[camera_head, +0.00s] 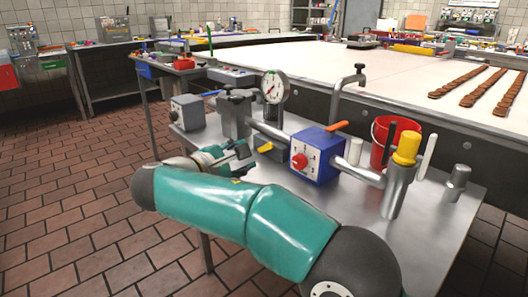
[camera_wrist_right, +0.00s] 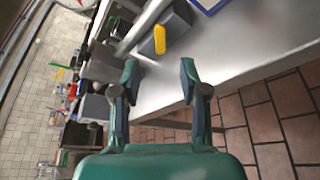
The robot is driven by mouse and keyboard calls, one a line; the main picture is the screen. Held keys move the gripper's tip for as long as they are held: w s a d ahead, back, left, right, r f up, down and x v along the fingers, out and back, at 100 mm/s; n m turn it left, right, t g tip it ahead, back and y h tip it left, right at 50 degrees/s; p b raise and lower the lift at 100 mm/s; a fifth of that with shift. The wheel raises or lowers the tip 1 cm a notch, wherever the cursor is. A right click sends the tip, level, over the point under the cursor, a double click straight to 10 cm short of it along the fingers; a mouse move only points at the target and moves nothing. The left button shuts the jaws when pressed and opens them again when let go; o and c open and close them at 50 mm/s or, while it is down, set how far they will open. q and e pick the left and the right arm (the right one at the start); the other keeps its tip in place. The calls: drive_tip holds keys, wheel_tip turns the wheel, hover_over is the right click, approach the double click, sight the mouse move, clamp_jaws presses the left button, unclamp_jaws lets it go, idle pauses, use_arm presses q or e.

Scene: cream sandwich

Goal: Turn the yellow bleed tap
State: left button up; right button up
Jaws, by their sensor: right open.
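The small yellow bleed tap (camera_head: 265,147) sits low on the pipework, below the round gauge (camera_head: 274,87) and left of the blue box. In the right wrist view the yellow tap handle (camera_wrist_right: 160,40) shows ahead of the fingers, roughly in line with the gap between them. My right gripper (camera_head: 244,159) is open, just left of and in front of the tap, with its fingers pointing towards it. In the right wrist view the open fingers (camera_wrist_right: 160,72) have nothing between them and look apart from the tap. My left gripper is not in view.
A blue box with a red knob (camera_head: 299,161) and an orange lever (camera_head: 337,127) stands right of the tap. A grey valve block (camera_head: 235,115) stands behind. A red bucket (camera_head: 381,143) and a yellow-capped post (camera_head: 406,149) are farther right. The metal table's (camera_head: 440,228) front is mostly bare.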

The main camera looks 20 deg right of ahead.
sight(267, 147)
drive_tip(key=b+x, duration=0.1)
drive_tip(key=x, duration=0.9)
drive_tip(key=shift+d+f, duration=0.1)
drive_tip(key=shift+d, duration=0.05)
